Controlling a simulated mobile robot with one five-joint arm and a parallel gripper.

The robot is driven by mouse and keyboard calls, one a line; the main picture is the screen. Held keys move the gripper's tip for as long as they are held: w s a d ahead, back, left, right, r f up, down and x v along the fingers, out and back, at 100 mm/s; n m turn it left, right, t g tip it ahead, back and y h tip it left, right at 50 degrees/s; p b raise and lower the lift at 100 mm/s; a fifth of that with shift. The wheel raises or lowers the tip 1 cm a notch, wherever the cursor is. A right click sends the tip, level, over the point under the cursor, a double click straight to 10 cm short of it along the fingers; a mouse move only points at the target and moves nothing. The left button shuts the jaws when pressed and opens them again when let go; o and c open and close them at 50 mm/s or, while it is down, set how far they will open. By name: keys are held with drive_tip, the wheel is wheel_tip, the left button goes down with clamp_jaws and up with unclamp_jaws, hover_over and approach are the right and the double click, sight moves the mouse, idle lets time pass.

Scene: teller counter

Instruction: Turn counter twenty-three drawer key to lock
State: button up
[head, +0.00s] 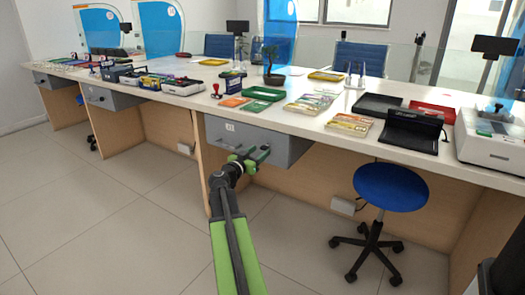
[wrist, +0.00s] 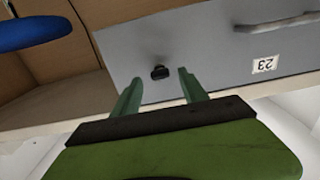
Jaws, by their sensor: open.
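The grey drawer (head: 292,148) is shut under the white counter; its face also fills much of the wrist view (wrist: 215,55). A white label reading 23 (wrist: 265,65) is on it, upside down in the wrist view. The small dark key (wrist: 160,72) sticks out of the lock in the drawer face. My gripper (head: 251,153) is in front of the drawer. Its two green fingers are spread open in the wrist view (wrist: 160,78), with the key appearing between their tips. I cannot tell whether they touch it. In the head view the key cannot be made out.
A bar handle (wrist: 280,22) is on the same drawer, near the label. A blue stool (head: 391,186) stands at the right of the drawer. Forms, trays and a plant crowd the white counter (head: 330,118) above. The tiled floor (head: 130,210) at left is clear.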

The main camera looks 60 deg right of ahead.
sight(265, 148)
drive_tip(key=shift+d, duration=1.4)
clamp_jaws()
